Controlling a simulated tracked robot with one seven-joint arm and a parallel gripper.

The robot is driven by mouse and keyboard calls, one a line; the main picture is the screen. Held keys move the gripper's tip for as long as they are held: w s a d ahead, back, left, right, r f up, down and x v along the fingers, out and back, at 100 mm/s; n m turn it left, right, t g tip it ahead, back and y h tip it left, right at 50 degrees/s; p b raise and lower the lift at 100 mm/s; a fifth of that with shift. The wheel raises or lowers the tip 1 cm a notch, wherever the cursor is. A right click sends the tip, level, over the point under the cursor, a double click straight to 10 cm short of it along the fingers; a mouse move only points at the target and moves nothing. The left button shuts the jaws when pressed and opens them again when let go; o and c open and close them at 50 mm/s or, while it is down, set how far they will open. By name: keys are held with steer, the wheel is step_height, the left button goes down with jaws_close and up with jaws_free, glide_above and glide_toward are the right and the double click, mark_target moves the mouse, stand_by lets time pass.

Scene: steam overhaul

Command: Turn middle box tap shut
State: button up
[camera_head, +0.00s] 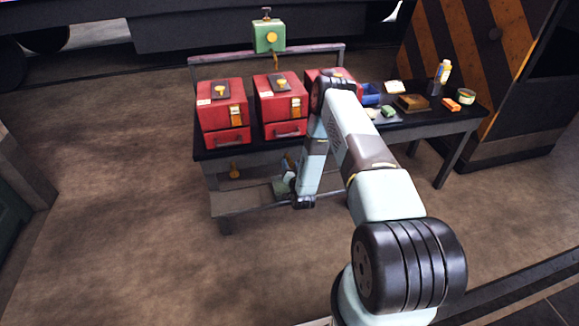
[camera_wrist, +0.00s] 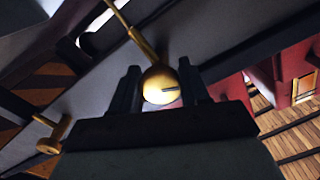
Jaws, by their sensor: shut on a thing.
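The middle red box (camera_head: 281,106) stands on the dark workbench between two other red boxes. In the wrist view a round brass tap knob (camera_wrist: 160,84) on a thin stem sits between the two dark fingers of my gripper (camera_wrist: 158,88), which are shut on it. A second brass tap (camera_wrist: 54,134) shows apart, at the left of the wrist view.
The left red box (camera_head: 221,113) has a brass tap (camera_head: 234,171) hanging below the bench. The right red box (camera_head: 318,76) is partly behind my arm. A green box (camera_head: 268,36) stands behind. A lower shelf (camera_head: 240,201) runs under the bench; the floor in front is clear.

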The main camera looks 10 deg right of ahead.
steer(key=m, duration=0.6)
steer(key=shift+m, duration=0.3)
steer(key=m, duration=0.6)
steer(key=shift+s, duration=0.1)
steer(key=shift+m, duration=0.4)
steer(key=o, duration=0.7)
steer(key=shift+f, duration=0.1)
steer(key=shift+o, duration=1.3)
steer(key=s, duration=1.3)
steer(key=shift+s, duration=0.35)
steer(key=shift+w, duration=0.1)
